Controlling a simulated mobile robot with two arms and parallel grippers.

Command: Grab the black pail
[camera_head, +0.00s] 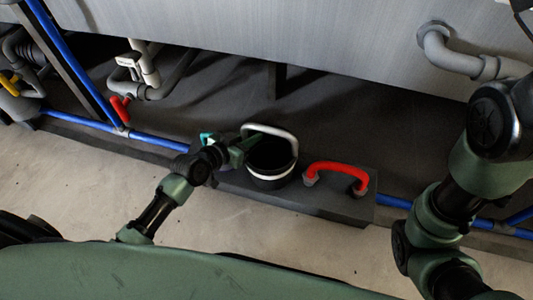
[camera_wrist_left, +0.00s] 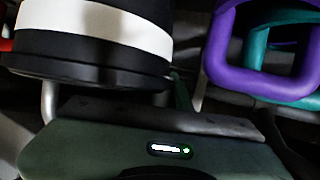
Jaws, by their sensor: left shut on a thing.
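The black pail (camera_head: 269,172) stands on a dark low ledge in the head view. It has a white band and a pale grey bail handle (camera_head: 270,130) raised over its open mouth. My left gripper (camera_head: 246,142) reaches in from the left and is shut on the handle at the pail's upper left. In the left wrist view the pail (camera_wrist_left: 90,55) fills the upper left, with the handle's grey ends running down behind my gripper body. The fingertips are hard to make out there. My right arm shows at the right of the head view, its gripper out of view.
A red handle (camera_head: 338,167) stands on the ledge right of the pail. A purple handle (camera_wrist_left: 262,82) and a teal one are close by in the left wrist view. A blue pipe (camera_head: 160,141) runs along the ledge. A large grey tank (camera_head: 330,40) overhangs behind. The front floor is clear.

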